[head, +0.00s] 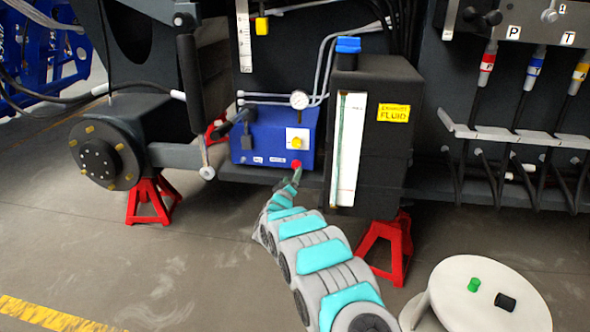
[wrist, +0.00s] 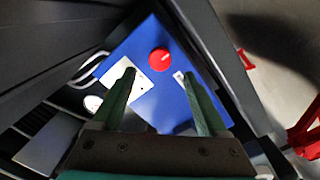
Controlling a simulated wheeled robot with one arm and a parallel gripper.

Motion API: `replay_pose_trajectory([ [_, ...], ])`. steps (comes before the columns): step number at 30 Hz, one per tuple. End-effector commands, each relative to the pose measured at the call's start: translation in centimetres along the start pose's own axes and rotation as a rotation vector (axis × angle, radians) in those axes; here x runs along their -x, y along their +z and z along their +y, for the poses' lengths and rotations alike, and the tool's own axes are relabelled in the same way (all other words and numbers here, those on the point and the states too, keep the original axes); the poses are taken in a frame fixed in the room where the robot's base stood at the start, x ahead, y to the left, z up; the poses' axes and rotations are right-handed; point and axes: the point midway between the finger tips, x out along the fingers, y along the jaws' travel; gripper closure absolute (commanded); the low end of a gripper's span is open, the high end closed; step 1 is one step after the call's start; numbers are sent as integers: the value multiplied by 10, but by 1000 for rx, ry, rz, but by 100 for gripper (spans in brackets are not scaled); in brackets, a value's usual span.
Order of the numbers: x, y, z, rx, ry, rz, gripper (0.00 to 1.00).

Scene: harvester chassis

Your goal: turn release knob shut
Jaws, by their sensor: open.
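A red round knob (head: 296,163) sits at the lower right of the blue box's front (head: 262,140). It also shows in the wrist view (wrist: 159,61), with a small pale mark on its face. A yellow knob (head: 297,143) sits on a white plate above it. No readable label tells which is the release knob. My gripper (wrist: 156,75) is open, its two green fingers apart and empty. The red knob appears just beyond the fingertips, between them; contact cannot be told. In the head view my gripper (head: 296,177) is small, just below the red knob.
A dark tank (head: 395,135) with a blue cap stands right of the box. A red stand (head: 388,245) and a white round table (head: 470,308) are at lower right.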

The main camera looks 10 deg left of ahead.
Motion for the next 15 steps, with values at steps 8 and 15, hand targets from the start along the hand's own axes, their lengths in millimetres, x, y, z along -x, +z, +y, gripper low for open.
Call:
replay_pose_trajectory([
  [8, -29, 1, -1, -1, -1, -1, 24],
  [15, -49, 1, 0, -2, 0, -1, 24],
])
